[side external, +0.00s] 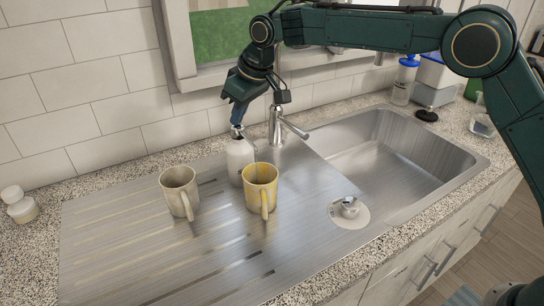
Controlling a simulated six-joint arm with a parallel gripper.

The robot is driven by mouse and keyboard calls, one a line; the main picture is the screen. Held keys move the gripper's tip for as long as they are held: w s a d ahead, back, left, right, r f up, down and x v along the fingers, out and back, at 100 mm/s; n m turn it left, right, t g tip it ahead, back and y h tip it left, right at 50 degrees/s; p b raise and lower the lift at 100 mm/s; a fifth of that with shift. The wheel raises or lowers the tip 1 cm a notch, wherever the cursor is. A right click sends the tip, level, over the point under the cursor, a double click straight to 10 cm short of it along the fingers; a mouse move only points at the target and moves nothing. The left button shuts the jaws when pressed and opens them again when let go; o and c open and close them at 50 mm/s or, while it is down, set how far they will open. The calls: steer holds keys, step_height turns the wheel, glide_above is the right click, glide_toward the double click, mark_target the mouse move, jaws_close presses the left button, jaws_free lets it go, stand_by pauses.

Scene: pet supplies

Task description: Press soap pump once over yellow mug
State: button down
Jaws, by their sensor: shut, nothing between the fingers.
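The soap pump bottle (239,160) is white and stands upright on the steel drainboard, with its lower part behind the yellow mug. The yellow mug (261,185) stands upright in front of the bottle and a little to its right, its handle toward the camera. My gripper (237,124) points down, shut and empty, right above the bottle at its pump head. The pump head is small and partly covered by the gripper, so I cannot tell whether they touch or how far it is pressed.
A beige mug (180,190) stands to the left. The faucet (279,124) rises close to the right of my gripper. The sink basin (385,150) lies to the right, and a drain plug piece (349,208) sits in front. The drainboard's front left is clear.

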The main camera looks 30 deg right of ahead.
stand_by(0.4)
steer(key=shift+r, duration=1.25)
steer(key=shift+r, duration=0.15)
step_height(320, 180, up, 6)
steer(key=shift+f, duration=0.1)
stand_by(0.6)
